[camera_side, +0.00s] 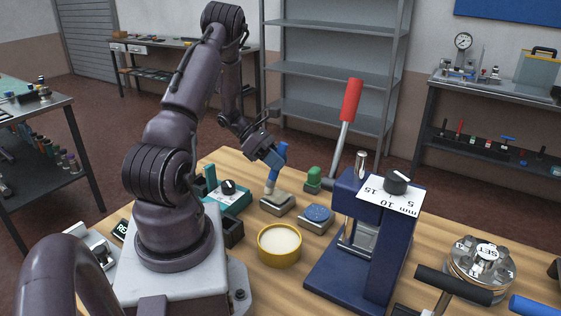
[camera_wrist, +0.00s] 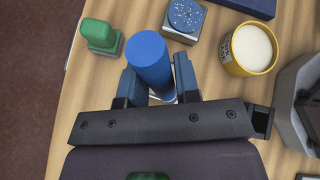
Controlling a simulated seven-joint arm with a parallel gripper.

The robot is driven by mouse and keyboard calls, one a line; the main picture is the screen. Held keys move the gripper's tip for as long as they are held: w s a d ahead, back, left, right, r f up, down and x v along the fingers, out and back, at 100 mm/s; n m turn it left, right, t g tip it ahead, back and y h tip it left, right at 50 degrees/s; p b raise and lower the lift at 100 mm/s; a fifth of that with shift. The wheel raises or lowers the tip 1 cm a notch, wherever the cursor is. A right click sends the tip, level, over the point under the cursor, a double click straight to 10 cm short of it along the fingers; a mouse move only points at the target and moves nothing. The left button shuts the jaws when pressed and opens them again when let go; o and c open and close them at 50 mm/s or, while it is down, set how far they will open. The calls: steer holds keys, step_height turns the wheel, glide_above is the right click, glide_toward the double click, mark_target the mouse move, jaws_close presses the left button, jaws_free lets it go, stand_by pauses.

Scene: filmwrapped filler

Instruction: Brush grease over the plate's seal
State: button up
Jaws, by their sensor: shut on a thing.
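My gripper (camera_side: 266,152) is shut on the thick blue handle of a brush (camera_side: 278,158). The brush is nearly upright, leaning slightly, with a pale lower end over a small metal block (camera_side: 290,203). I cannot tell whether it touches the block. In the wrist view the blue handle (camera_wrist: 150,58) stands between the two fingers (camera_wrist: 156,75), and its lower end is hidden. An open yellow tin (camera_side: 279,257) of smooth cream-coloured matter stands in front of the block. A round metal plate (camera_side: 480,272) marked SET, with knobs on top, is at the right. I cannot make out its seal.
A blue press (camera_side: 350,276) with a dial and red-handled lever (camera_side: 350,102) stands right of the tin. A blue-topped block (camera_side: 316,216) and a green-handled block (camera_side: 314,181) are near the brush. A teal box (camera_side: 228,203) lies left. A black T-handle (camera_side: 452,284) juts near the plate.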

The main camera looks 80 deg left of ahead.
steer(key=shift+w+d, duration=2)
steer(key=shift+d, duration=0.45)
step_height(320, 180, up, 8)
steer(key=shift+a, duration=0.2)
steer(key=shift+w+a+f, duration=0.3)
steer(key=shift+w+a, duration=0.3)
steer(key=shift+w, duration=0.2)
